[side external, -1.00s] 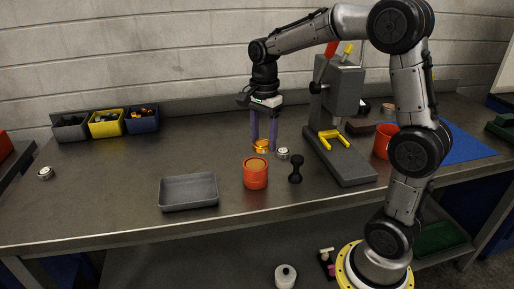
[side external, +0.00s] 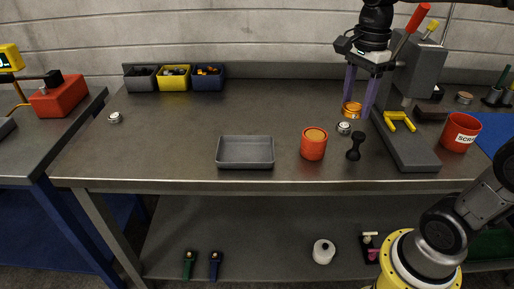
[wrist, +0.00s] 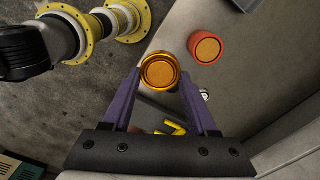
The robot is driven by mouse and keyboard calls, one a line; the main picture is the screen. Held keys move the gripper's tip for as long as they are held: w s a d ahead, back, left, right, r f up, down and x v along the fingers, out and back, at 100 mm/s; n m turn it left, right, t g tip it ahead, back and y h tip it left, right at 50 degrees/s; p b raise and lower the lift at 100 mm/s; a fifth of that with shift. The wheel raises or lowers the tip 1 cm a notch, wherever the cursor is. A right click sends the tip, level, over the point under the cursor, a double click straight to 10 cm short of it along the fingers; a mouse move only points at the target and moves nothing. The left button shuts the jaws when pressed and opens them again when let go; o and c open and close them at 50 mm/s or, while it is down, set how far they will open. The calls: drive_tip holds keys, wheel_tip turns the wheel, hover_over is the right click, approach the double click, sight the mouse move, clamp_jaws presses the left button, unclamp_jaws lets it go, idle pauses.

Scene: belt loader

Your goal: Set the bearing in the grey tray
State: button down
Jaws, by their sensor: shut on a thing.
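My gripper (side external: 361,100) has two purple fingers, shut on a shiny amber-orange round piece (side external: 352,110). In the wrist view this piece (wrist: 159,73) shows a round rim and recessed top between the fingertips. A small silver ring-like part (side external: 344,128), which looks like a bearing, sits on the bench just in front of it. A similar silver part (side external: 115,117) lies at the far left of the bench. The grey tray (side external: 245,166) is empty, left of and nearer the front edge than my gripper. Whether the held piece touches the bench is hard to tell.
An orange-red cup (side external: 313,145) and a black handled tool (side external: 355,146) stand between my gripper and the front edge. A grey press (side external: 412,150) with a yellow fork is close on the right, with a red scrap bin (side external: 460,132) beyond. Bins (side external: 174,79) line the back left.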

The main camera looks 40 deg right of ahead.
drive_tip(key=w+a+f, duration=0.2)
drive_tip(key=w+a, duration=0.1)
drive_tip(key=w, duration=0.3)
drive_tip(key=n, duration=0.2)
hover_over(247, 154)
drive_tip(key=s, duration=0.1)
wheel_tip(247, 154, down, 13)
drive_tip(key=shift+f, duration=0.1)
drive_tip(key=shift+w+f, duration=0.25)
drive_tip(key=shift+w, duration=0.05)
drive_tip(key=shift+w+f, duration=0.15)
drive_tip(key=shift+f, duration=1.55)
drive_tip(key=shift+f, duration=0.15)
drive_tip(key=shift+c, duration=0.9)
unclamp_jaws()
